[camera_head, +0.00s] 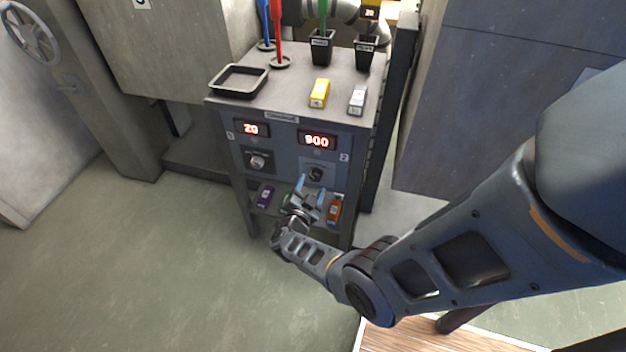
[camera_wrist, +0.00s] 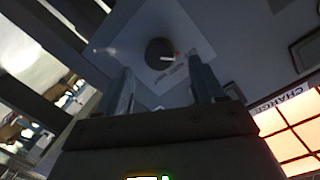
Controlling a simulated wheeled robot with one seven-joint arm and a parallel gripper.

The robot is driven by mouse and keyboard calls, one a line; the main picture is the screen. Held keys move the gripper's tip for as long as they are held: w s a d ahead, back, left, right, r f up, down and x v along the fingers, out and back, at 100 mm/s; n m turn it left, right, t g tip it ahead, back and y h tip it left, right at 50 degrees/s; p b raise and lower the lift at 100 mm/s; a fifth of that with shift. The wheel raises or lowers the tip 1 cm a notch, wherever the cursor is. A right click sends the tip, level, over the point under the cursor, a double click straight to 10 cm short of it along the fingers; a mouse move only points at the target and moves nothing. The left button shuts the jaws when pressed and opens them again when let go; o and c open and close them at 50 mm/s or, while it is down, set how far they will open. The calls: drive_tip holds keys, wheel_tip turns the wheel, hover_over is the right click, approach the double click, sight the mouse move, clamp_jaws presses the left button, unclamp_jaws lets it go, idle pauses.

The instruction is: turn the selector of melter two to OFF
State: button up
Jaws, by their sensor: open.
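The selector of melter two is a dark round knob (camera_head: 317,174) on a blue-grey plate, on the right of the cabinet front under the display (camera_head: 317,141) reading 900. In the wrist view the knob (camera_wrist: 159,52) has a pale mark with a red tip pointing right; lettering on the plate is too blurred to read. My gripper (camera_head: 313,187) is open and empty, just in front of and below the knob. In the wrist view its two fingers (camera_wrist: 160,88) stand either side below the knob, apart from it.
The left selector (camera_head: 257,162) sits under a display (camera_head: 252,128) reading about 29. The cabinet top (camera_head: 297,88) holds a black tray (camera_head: 239,81), yellow and white blocks, and cups.

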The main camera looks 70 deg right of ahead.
drive_tip(key=shift+s+a+r+p, duration=0.1)
drive_tip(key=shift+a+p, duration=0.1)
drive_tip(key=shift+a, duration=0.75)
drive_tip(key=shift+s+a+r+p, duration=0.1)
drive_tip(key=shift+a+p, duration=0.1)
drive_tip(key=shift+a, duration=0.7)
drive_tip(key=s+a+r+n+t+y, duration=0.4)
drive_tip(key=s+a+r+n, duration=0.3)
drive_tip(key=a+r, duration=0.3)
drive_tip(key=s+a+r+n+t+y, duration=0.5)
drive_tip(key=s+a+r+n+y, duration=0.2)
drive_tip(key=a+r, duration=0.4)
drive_tip(key=s+a+r+n+t+y, duration=0.4)
drive_tip(key=s+a+r+n, duration=0.3)
drive_tip(key=a+r+n, duration=0.2)
wheel_tip(320, 180, up, 4)
drive_tip(key=shift+s+a+f+n+t+y, duration=0.3)
drive_tip(key=shift+a+y, duration=0.5)
drive_tip(key=shift+a, duration=0.25)
